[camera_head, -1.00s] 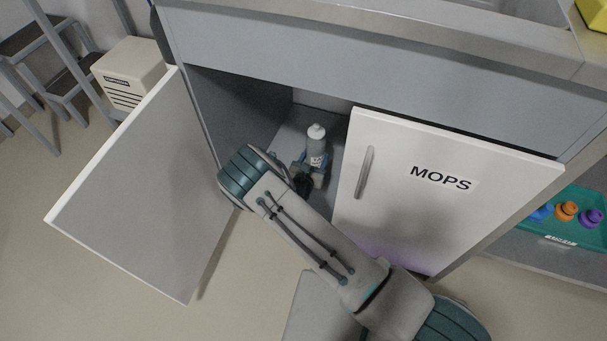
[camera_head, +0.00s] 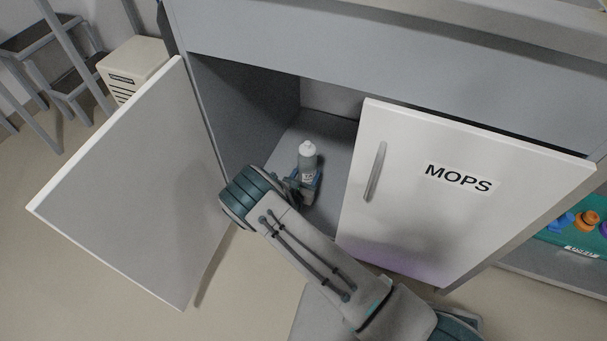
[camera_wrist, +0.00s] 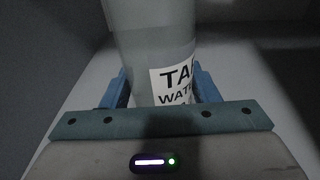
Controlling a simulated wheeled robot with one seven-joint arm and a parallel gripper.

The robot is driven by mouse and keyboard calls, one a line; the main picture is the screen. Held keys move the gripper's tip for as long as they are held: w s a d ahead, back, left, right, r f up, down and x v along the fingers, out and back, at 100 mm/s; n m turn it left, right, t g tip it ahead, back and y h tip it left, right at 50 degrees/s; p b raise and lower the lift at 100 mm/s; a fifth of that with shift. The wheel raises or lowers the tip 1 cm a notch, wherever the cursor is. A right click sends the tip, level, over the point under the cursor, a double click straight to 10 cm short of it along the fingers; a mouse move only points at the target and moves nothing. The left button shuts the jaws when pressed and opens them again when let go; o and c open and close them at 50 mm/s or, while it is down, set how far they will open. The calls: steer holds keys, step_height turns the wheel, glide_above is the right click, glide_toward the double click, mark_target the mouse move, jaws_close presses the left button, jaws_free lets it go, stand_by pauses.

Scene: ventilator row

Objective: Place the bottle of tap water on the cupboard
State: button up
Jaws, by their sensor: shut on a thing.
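The bottle of tap water (camera_head: 307,158) is a clear-grey bottle with a white cap, standing upright inside the open cupboard (camera_head: 245,105). In the wrist view the bottle (camera_wrist: 140,45) shows a white label with "TA" and "WAT" readable. My gripper (camera_head: 305,183) is shut on the lower part of the bottle, with one blue finger on each side in the wrist view (camera_wrist: 164,85). The bottle's base is hidden behind the gripper, so I cannot tell whether it touches the cupboard floor.
The cupboard's left door (camera_head: 125,190) stands wide open. A teal tray (camera_head: 570,235) with coloured knobs sits on a shelf at the right. A beige box (camera_head: 133,68) and step stool (camera_head: 45,45) stand at the left.

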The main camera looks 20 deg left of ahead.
steer(key=shift+f, duration=0.15)
steer(key=o, duration=1)
steer(key=shift+s+r, duration=0.15)
steer(key=shift+r, duration=0.1)
steer(key=s+p, duration=0.1)
steer(key=s, duration=0.2)
steer(key=s+r+p, duration=0.1)
steer(key=s+p, duration=0.1)
steer(key=s, duration=0.2)
steer(key=s+p, duration=0.2)
steer(key=s, duration=0.1)
steer(key=shift+s+a+r, duration=0.15)
steer(key=shift+s+a, duration=0.15)
steer(key=shift+a, duration=0.1)
steer(key=shift+s, duration=0.5)
